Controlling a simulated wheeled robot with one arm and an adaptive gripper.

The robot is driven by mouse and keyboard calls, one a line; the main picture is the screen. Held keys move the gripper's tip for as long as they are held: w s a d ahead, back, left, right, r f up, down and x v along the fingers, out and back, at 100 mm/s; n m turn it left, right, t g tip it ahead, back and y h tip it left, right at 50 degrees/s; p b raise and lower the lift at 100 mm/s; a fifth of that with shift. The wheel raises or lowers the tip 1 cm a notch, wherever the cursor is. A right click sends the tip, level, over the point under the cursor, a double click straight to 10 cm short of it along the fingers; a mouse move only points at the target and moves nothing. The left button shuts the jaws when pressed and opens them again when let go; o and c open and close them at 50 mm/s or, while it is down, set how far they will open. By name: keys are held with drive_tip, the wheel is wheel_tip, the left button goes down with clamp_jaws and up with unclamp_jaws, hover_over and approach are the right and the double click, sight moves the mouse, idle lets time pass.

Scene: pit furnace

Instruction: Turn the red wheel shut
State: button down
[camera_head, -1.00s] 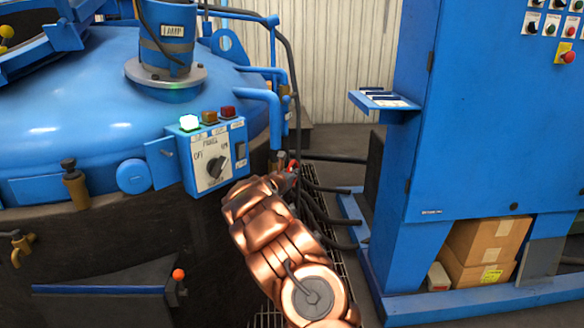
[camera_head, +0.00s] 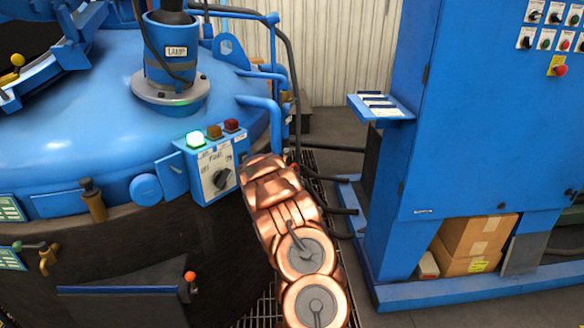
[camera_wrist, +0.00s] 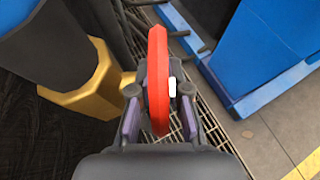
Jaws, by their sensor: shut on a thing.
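The red wheel (camera_wrist: 157,60) shows nearly edge-on in the wrist view, upright in the middle. My gripper (camera_wrist: 159,98) is shut on it, with one dark finger on each side of the rim. A brass hex fitting (camera_wrist: 88,88) is just left of the wheel. In the head view my copper-coloured arm reaches down between the blue furnace (camera_head: 75,130) and the blue cabinet. The gripper and the wheel are hidden there behind the arm.
A control panel (camera_head: 218,172) with a dark knob and a lit green lamp sits close left of my arm. Dark hoses (camera_head: 340,212) lie to the right over floor grating. The blue cabinet (camera_head: 480,130) stands at right, with cardboard boxes (camera_head: 472,240) in its base.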

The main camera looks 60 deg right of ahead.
drive_tip(key=shift+r+y+p, duration=0.55)
drive_tip(key=shift+y+p, duration=0.55)
drive_tip(key=shift+p, duration=4.55)
drive_tip(key=p, duration=0.3)
drive_tip(key=shift+d+y+p, duration=0.15)
drive_tip(key=shift+y+p, duration=0.2)
drive_tip(key=shift+y, duration=0.05)
drive_tip(key=p, duration=0.2)
drive_tip(key=shift+f+g+y+p, duration=0.15)
drive_tip(key=shift+g+y+p, duration=0.2)
drive_tip(key=shift+g+y, duration=0.05)
drive_tip(key=shift+f+y+p, duration=0.15)
drive_tip(key=shift+y+p, duration=0.15)
drive_tip(key=shift+p, duration=0.3)
drive_tip(key=shift+f+y+p, duration=0.1)
drive_tip(key=shift+y+p, duration=0.5)
drive_tip(key=shift+p, duration=0.1)
drive_tip(key=c, duration=1.1)
unclamp_jaws()
drive_tip(key=shift+f, duration=0.1)
